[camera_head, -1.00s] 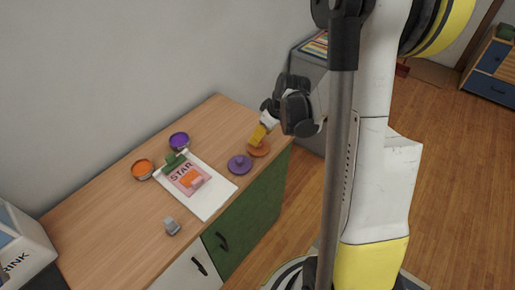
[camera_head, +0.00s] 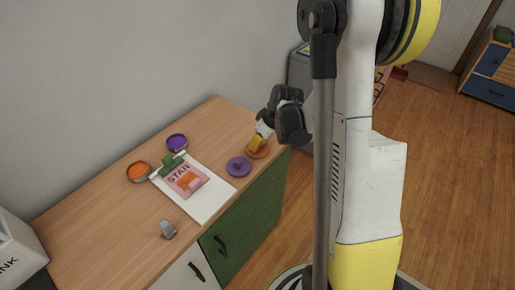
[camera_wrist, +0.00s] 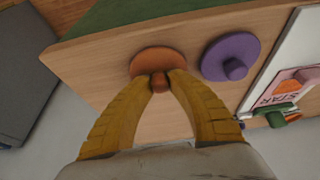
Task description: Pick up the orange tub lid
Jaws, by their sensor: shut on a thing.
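The orange tub lid (camera_head: 258,153) lies at the right end of the wooden counter, near its front edge. In the wrist view the orange lid (camera_wrist: 150,61) is a flat disc with a small knob between my fingertips. My gripper (camera_head: 256,143) points down at it with yellow fingers. In the wrist view my gripper (camera_wrist: 160,80) is shut on the knob. I cannot tell whether the lid is clear of the wood. A purple lid (camera_head: 238,166) with a knob lies just left of it, apart from it; it also shows in the wrist view (camera_wrist: 230,57).
A white clipboard (camera_head: 213,201) with a pink STAR sheet lies left of the lids. An orange tub (camera_head: 138,171), a purple tub (camera_head: 177,142) and a small grey object (camera_head: 168,229) stand on the counter (camera_head: 110,235). A grey cabinet (camera_head: 300,72) stands beyond its right end.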

